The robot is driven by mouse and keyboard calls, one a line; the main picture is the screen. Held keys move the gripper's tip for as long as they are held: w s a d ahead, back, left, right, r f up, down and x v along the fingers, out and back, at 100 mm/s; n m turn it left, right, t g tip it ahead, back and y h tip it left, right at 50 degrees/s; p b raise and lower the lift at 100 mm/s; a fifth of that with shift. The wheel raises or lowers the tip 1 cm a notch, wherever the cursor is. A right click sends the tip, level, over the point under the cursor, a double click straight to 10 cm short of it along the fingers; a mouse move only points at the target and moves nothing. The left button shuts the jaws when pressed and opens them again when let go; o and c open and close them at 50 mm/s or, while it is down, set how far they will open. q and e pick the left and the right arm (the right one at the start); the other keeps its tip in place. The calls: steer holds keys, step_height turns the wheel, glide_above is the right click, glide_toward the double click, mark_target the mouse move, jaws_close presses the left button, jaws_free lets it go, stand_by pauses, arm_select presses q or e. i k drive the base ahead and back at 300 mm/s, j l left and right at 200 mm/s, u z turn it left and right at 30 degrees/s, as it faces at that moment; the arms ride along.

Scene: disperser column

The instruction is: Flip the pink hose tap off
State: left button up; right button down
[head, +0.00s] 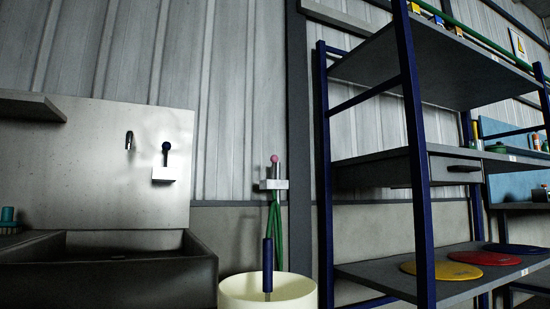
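The hose tap (276,170) is a small metal fitting with a pink round knob (274,158) on top. It stands upright at a pale bracket (273,184) on the wall, near the middle of the head view. A green hose (275,225) hangs in a loop below the bracket. Whether the tap is open or closed cannot be told from here. Neither of my grippers is in the head view.
A cream bucket (240,292) stands below the hose, with a blue-handled wand (268,254) upright at it. A dark sink (160,270) with a dark-knobbed tap (166,150) is at left. A blue-framed shelf rack (412,130) holding coloured discs (445,271) is at right.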

mark_target(274, 159)
steer(key=i+l+u, duration=0.15)
steer(key=i+u, duration=0.15)
steer(key=i, duration=0.2)
steer(key=i+l+u, duration=0.3)
steer(key=i, duration=0.2)
steer(key=i+l+u, duration=0.3)
steer(key=i+l, duration=0.05)
steer(key=i, duration=0.1)
